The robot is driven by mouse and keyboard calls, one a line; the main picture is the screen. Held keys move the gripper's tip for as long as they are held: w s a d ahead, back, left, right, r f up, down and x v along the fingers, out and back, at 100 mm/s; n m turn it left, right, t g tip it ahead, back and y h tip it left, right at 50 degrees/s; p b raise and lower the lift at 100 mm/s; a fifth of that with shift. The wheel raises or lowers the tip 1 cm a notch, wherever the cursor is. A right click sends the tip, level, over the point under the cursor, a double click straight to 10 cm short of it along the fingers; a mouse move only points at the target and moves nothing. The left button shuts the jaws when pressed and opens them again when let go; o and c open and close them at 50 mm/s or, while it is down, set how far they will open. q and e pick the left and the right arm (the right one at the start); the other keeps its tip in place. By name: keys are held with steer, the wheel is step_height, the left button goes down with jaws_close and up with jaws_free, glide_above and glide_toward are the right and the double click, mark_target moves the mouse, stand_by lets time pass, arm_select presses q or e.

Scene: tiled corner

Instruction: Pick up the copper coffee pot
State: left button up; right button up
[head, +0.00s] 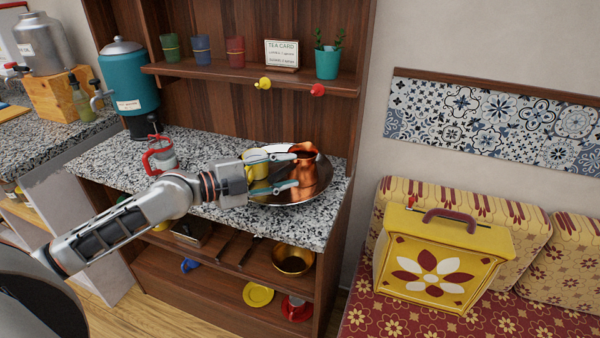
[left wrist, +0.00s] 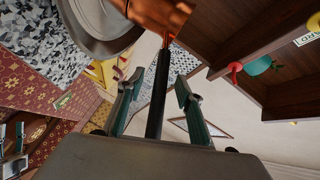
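The copper coffee pot (head: 311,172) stands in a round dark metal pan on the granite counter. Its copper body also shows at the top of the left wrist view (left wrist: 150,12). A long dark handle (left wrist: 159,90) runs from it towards the camera. My left gripper (head: 289,171) is open beside the pot, its teal fingertips reaching to the pot's left side. In the left wrist view the handle lies between the two fingers, with gaps visible on both sides. My right gripper (left wrist: 12,133) shows at the lower left edge of the left wrist view, its teal fingers apart and empty.
A yellow cup (head: 256,164) is close behind my left gripper. The pan (head: 292,198) surrounds the pot's base. A shelf (head: 215,78) with cups overhangs the counter. A red-framed glass press (head: 160,156) stands left. A yellow case (head: 443,262) rests on the bench.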

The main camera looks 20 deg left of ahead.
arm_select(q)
jaws_close()
steer(key=shift+r, duration=0.1)
steer(key=shift+r, duration=0.15)
steer(key=shift+r, duration=1.05)
steer(key=shift+r+p, duration=0.55)
steer(key=shift+r, duration=3.3)
